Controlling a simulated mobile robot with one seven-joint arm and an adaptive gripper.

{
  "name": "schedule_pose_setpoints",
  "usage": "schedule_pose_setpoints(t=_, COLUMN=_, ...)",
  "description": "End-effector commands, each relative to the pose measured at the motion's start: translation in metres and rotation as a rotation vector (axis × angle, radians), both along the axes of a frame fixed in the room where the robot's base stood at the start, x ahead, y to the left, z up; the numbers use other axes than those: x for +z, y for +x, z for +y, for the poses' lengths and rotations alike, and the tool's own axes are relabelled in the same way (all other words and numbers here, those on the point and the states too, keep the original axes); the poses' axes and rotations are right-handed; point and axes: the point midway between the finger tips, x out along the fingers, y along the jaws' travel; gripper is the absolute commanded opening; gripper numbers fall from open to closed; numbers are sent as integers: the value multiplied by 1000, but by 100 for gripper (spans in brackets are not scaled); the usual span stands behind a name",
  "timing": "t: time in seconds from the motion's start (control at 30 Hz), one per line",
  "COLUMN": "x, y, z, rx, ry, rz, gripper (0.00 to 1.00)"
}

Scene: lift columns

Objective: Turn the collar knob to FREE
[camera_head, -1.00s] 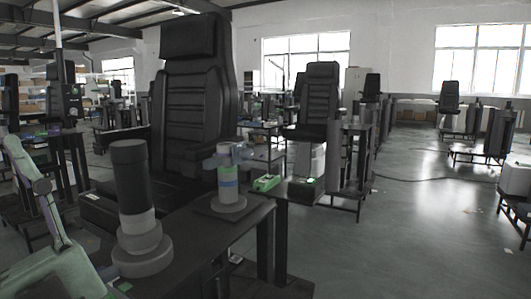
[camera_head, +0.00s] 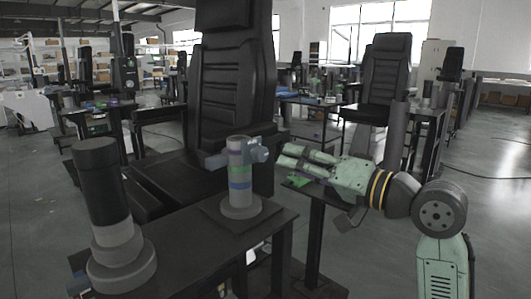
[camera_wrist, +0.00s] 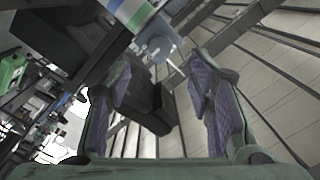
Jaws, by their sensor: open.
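A short grey lift column (camera_head: 239,190) with blue and green bands stands upright on a round base on the dark table. A blue-grey collar with a knob (camera_head: 259,150) sits near its top, the knob on the right side. In the wrist view the banded column (camera_wrist: 128,12) is at the top edge, and the blue-grey collar part (camera_wrist: 156,43) shows beyond and between the fingers. My gripper (camera_head: 284,156) is open and empty, just right of the knob and apparently apart from it. Its purple-padded fingers (camera_wrist: 162,66) are spread wide. I cannot read any FREE marking.
A taller black-and-grey column (camera_head: 105,205) stands at the table's front left. A black seat (camera_head: 236,85) rises behind the table (camera_head: 190,262). A small green object (camera_head: 298,182) lies partly hidden under my gripper. Open floor is at the far right.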

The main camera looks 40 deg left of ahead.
Motion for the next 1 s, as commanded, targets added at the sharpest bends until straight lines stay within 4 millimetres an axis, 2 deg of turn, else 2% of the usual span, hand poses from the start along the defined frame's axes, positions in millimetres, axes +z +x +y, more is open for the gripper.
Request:
schedule_pose_setpoints(t=0.2, x=2, y=1, z=43, rx=2, ry=1, rz=-1, gripper=48)
schedule_pose_setpoints(t=0.43, x=1, y=2, z=78, rx=1, ry=2, rz=-2, gripper=48)
schedule_pose_setpoints(t=0.6, x=0, y=3, z=88, rx=-1, ry=3, rz=-3, gripper=48)
schedule_pose_setpoints(t=0.87, x=0, y=3, z=89, rx=-1, ry=3, rz=-3, gripper=48)
schedule_pose_setpoints(t=1.0, x=0, y=3, z=89, rx=-1, ry=3, rz=-3, gripper=39)
